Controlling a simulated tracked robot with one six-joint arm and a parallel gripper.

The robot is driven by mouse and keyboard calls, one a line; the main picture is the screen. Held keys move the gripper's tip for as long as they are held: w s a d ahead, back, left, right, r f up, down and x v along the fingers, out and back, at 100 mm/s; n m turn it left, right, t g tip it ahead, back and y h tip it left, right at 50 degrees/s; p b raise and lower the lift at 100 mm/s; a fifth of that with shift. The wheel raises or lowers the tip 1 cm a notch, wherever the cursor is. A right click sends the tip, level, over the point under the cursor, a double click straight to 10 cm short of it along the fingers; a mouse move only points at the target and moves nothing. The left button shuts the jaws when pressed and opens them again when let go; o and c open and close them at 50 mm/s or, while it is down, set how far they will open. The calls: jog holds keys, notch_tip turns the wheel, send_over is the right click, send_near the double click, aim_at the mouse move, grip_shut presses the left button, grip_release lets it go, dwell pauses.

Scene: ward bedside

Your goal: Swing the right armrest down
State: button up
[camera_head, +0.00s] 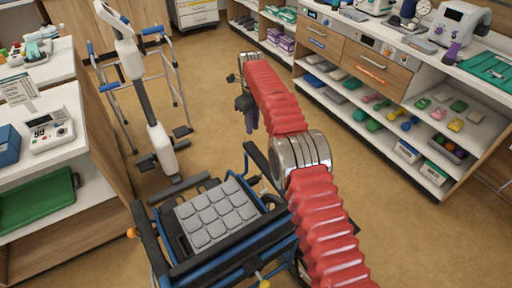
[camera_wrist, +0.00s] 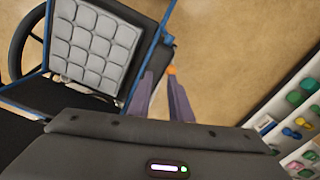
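The wheelchair has a grey quilted seat (camera_head: 215,213), a blue frame and black armrests. One black armrest (camera_head: 150,240) lies along its left side. The right armrest (camera_head: 262,167) is a black bar at the right side, tilted up. My gripper (camera_head: 249,120), with purple fingers, hangs beyond the wheelchair and looks apart from this armrest. In the wrist view, my gripper (camera_wrist: 160,78) has its fingers apart with floor showing between them. The seat (camera_wrist: 95,42) is to their left. A dark part with an orange tip (camera_wrist: 171,70) shows close by the fingertips; whether they touch is unclear.
A grey and white patient lift (camera_head: 150,110) and a blue walking frame (camera_head: 175,65) stand to the left. A desk with a green tray (camera_head: 38,205) is at the far left. Shelves (camera_head: 400,120) run along the right. Open floor (camera_head: 215,110) lies beyond the wheelchair.

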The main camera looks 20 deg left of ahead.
jog(key=n, duration=0.3)
jog(key=shift+r, duration=0.3)
grip_shut()
jog(key=s+d+r+n+t+y, duration=0.1)
jog(key=s+d+r+n, duration=0.1)
jog(key=n, duration=1.2)
jog(key=s+d+r+n+t+y, duration=0.1)
jog(key=s+d+r+n+y, duration=0.1)
jog(key=n, duration=1.3)
jog(key=shift+s+d+t, duration=0.3)
jog(key=shift+s+d, duration=0.4)
jog(key=shift+d, duration=0.1)
jog(key=shift+f, duration=0.1)
